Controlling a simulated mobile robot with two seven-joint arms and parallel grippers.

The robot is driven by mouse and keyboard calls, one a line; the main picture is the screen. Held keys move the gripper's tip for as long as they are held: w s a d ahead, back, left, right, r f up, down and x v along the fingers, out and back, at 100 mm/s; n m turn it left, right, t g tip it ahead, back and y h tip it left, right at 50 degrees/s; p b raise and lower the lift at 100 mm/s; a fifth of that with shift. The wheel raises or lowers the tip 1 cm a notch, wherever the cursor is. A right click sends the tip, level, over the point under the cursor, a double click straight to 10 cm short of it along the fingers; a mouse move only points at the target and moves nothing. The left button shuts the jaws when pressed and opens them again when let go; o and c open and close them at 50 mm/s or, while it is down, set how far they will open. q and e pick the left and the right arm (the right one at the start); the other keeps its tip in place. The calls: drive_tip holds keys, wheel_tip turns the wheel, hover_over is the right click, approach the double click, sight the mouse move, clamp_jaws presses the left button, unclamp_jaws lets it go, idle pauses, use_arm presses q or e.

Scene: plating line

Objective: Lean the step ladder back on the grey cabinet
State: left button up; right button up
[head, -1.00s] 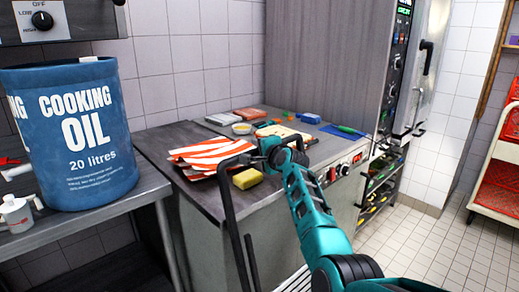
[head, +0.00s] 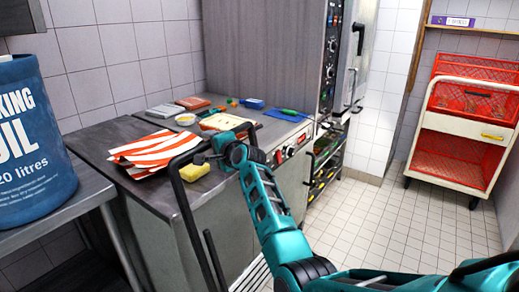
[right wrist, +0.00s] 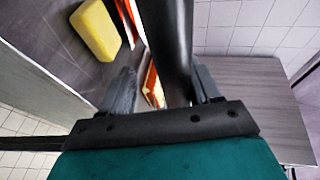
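The step ladder (head: 191,228) shows as a black tubular frame with a looped top, standing along the near edge of the grey cabinet (head: 226,202). Its loop rises beside the cabinet's top; its feet are out of view. My right gripper (head: 220,146) is at the right end of the loop. In the right wrist view the ladder's black tube (right wrist: 168,35) passes between the fingers of my right gripper (right wrist: 163,80). The tube lies close to the right finger, and a gap shows beside the left finger, so the gripper looks open. My left gripper is not in view.
A yellow sponge (head: 195,172) and red-striped cloth (head: 155,150) lie on the cabinet top near the loop. A blue cooking oil drum (head: 30,140) stands on a bench at left. A trolley with red crates (head: 455,160) stands at right. The tiled floor between is clear.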

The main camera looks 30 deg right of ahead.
drive_tip(key=s+d+r+t, duration=0.1)
drive_tip(key=s+d+r, duration=0.15)
drive_tip(key=s, duration=0.55)
drive_tip(key=s+d+r+t, duration=0.1)
drive_tip(key=s+d, duration=0.3)
drive_tip(key=s, duration=0.4)
wheel_tip(320, 180, up, 8)
drive_tip(key=shift+s+d+f, duration=0.15)
drive_tip(key=shift+f, duration=0.1)
idle(0.7)
idle(0.3)
drive_tip(key=s+a+f+n+g, duration=0.1)
drive_tip(key=s+a+f+n, duration=0.15)
drive_tip(key=f, duration=0.45)
drive_tip(key=s+a+f+n+g, duration=0.1)
drive_tip(key=s+a+f+n, duration=0.15)
drive_tip(key=f, duration=0.45)
drive_tip(key=s+a+f+n+g, duration=0.1)
drive_tip(key=s+f+n+g, duration=0.15)
drive_tip(key=f, duration=0.45)
drive_tip(key=s+a+f+n+g, duration=0.1)
drive_tip(key=s+a+f+n, duration=0.4)
drive_tip(key=s+f, duration=0.3)
drive_tip(key=s+a+f+n+g+y, duration=0.1)
drive_tip(key=s+a+f+n, duration=0.5)
drive_tip(key=s+f, duration=0.2)
drive_tip(key=shift+s+f, duration=0.15)
drive_tip(key=shift+s, duration=0.95)
drive_tip(key=shift+n, duration=0.25)
